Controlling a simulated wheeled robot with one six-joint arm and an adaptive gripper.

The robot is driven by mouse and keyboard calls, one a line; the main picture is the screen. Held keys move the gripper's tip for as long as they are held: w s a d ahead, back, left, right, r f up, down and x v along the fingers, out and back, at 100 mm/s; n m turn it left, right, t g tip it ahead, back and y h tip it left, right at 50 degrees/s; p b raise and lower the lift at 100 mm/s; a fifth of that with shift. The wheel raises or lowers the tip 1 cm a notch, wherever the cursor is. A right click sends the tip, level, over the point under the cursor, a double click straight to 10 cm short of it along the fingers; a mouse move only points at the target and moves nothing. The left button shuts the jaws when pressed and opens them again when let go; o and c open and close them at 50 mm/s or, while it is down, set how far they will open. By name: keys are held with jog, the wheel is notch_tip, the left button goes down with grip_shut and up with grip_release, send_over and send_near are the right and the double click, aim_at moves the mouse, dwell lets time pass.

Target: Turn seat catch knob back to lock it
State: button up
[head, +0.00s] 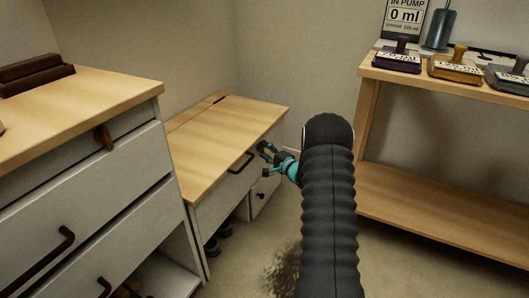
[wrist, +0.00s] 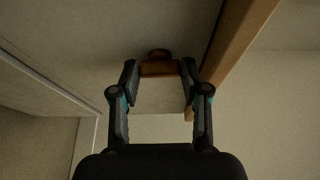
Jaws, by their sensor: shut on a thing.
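The seat catch knob is a brown wooden piece (wrist: 159,69) between my fingertips in the wrist view, against the pale front of the seat bench. The bench (head: 222,120) has a light wood seat top and stands past the left cabinet in the head view. My gripper (head: 266,158), black with teal parts, reaches the upper right of the bench front, just under the seat edge. In the wrist view my gripper (wrist: 159,75) is shut on the knob, one finger on each side. In the head view the fingers largely hide the knob, and its turn angle cannot be told.
A dark drawer handle (head: 240,163) is left of my gripper, and a small door knob (head: 262,195) is below. A drawer cabinet (head: 95,185) stands at left. A wooden shelf (head: 445,210) with several stamps stands at right. Floor shows between them.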

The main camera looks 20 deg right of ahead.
jog(key=o, duration=1.1)
jog(key=shift+o, duration=0.2)
jog(key=v, duration=1.2)
